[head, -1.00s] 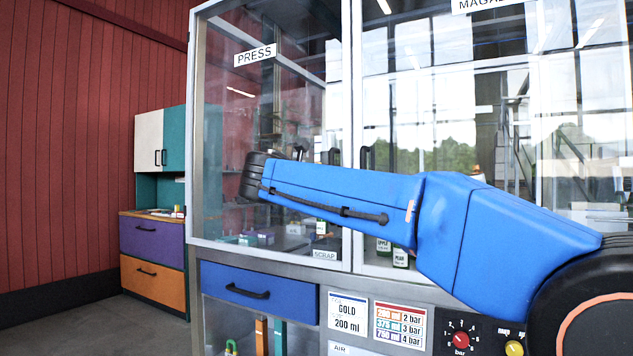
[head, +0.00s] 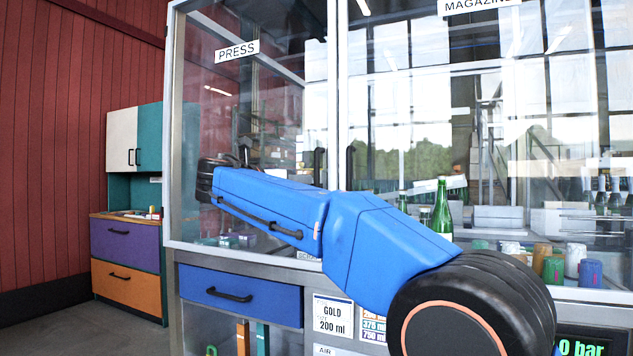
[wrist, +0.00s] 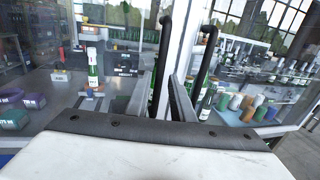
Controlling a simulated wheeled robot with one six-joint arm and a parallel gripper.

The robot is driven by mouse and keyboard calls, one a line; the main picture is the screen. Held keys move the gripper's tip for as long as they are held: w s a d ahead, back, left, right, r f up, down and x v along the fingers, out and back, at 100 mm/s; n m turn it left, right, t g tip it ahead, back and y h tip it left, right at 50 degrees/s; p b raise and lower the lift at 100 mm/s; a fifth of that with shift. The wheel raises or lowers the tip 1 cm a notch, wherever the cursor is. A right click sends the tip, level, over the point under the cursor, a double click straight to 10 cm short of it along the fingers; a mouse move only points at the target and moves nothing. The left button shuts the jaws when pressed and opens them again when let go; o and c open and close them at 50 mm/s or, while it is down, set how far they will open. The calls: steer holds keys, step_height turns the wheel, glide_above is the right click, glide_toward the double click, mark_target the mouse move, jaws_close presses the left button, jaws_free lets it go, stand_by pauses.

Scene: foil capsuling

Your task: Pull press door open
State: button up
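The glass press door (head: 236,49), labelled PRESS, fills the left of the cabinet and looks shut. Its upright black handle (head: 318,165) is near its right edge. The handle also shows in the wrist view (wrist: 163,55). My gripper (wrist: 160,100) points at the cabinet front, its two grey fingers open, with the lower part of the press door handle appearing between them. I cannot tell whether the fingers touch it. In the head view my blue arm hides the gripper.
The magazine door handle (wrist: 206,60) stands close on the right, with its twin view in the head picture (head: 350,165). Behind the glass are green bottles (head: 442,210) and coloured capsules (head: 553,268). A blue drawer (head: 240,296) sits below the press door. Floor at the left is clear.

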mark_target(315, 180)
steer(key=x, duration=0.9)
steer(key=shift+d, duration=0.1)
jaws_close()
